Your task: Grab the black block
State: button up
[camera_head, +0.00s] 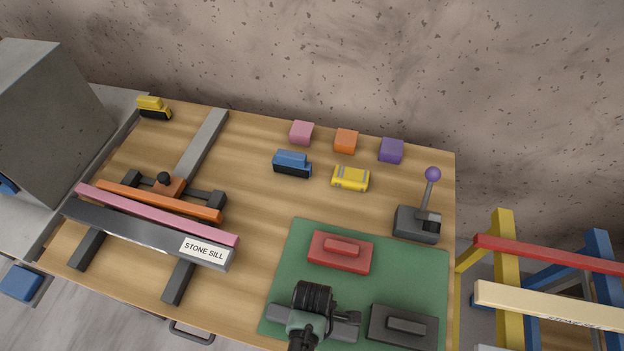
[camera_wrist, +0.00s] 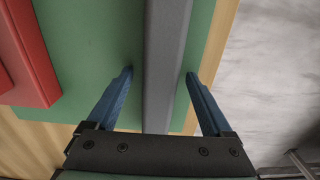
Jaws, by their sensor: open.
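The black block (camera_head: 403,329), a flat dark block with a raised bar on top, lies on the green mat's near right corner in the head view. My gripper (camera_head: 338,325) is just left of it over the mat, and its fingertips are hard to make out there. In the wrist view my gripper (camera_wrist: 160,74) is open, with one blue finger on each side of a long dark grey shape (camera_wrist: 166,55), which seems to be the black block. Green shows between each finger and this shape, so I see no grip on it.
A red block (camera_head: 341,252) lies on the green mat (camera_head: 425,277), beyond my gripper. A lever box (camera_head: 416,224) stands past the mat. Small cubes and toy vehicles lie at the back. Bars, including the stone sill (camera_head: 150,235), lie at left.

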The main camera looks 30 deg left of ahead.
grip_shut()
dwell(0.4)
